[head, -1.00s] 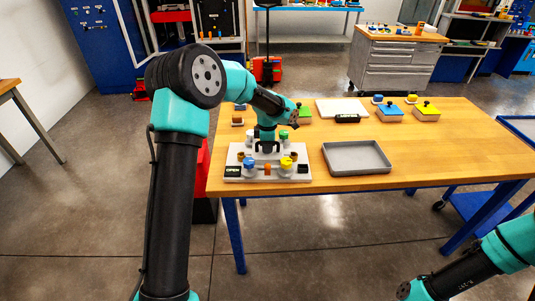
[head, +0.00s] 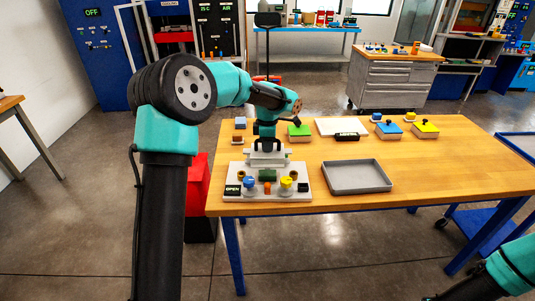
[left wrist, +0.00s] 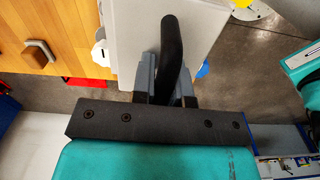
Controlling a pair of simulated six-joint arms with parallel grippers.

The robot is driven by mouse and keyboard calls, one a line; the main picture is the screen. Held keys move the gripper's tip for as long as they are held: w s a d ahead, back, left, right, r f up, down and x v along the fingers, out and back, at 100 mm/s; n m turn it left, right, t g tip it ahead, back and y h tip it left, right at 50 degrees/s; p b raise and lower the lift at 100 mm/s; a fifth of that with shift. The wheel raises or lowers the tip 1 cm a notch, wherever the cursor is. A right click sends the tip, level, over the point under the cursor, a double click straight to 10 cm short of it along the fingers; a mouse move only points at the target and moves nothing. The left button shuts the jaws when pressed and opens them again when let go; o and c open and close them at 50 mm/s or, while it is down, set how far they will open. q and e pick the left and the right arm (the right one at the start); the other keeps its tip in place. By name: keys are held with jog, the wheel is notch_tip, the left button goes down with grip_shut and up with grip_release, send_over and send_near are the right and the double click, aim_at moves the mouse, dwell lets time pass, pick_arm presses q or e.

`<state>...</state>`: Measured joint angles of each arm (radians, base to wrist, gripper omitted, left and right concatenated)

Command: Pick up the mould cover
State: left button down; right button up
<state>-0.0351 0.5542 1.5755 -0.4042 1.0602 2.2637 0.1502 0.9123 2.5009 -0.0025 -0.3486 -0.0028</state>
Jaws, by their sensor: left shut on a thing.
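The mould cover (head: 268,159) is a light grey plate with a black arched handle. My left gripper (head: 266,141) is shut on the handle from above. The cover appears raised above the back part of the grey mould base (head: 238,196), though the gap below it is hard to judge. A dark green block (head: 267,175) shows on the base in front of the cover. In the left wrist view, the cover (left wrist: 130,42) sits below the fingers (left wrist: 165,88), with its black handle (left wrist: 172,50) between them. Only part of my right arm shows at lower right; its gripper is out of view.
Green (head: 299,138), blue (head: 389,132) and yellow (head: 426,132) topped blocks and a white board (head: 342,121) stand behind. The table's right side is clear.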

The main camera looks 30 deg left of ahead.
pick_arm(q)
jog(key=shift+r, duration=0.35)
dwell(0.3)
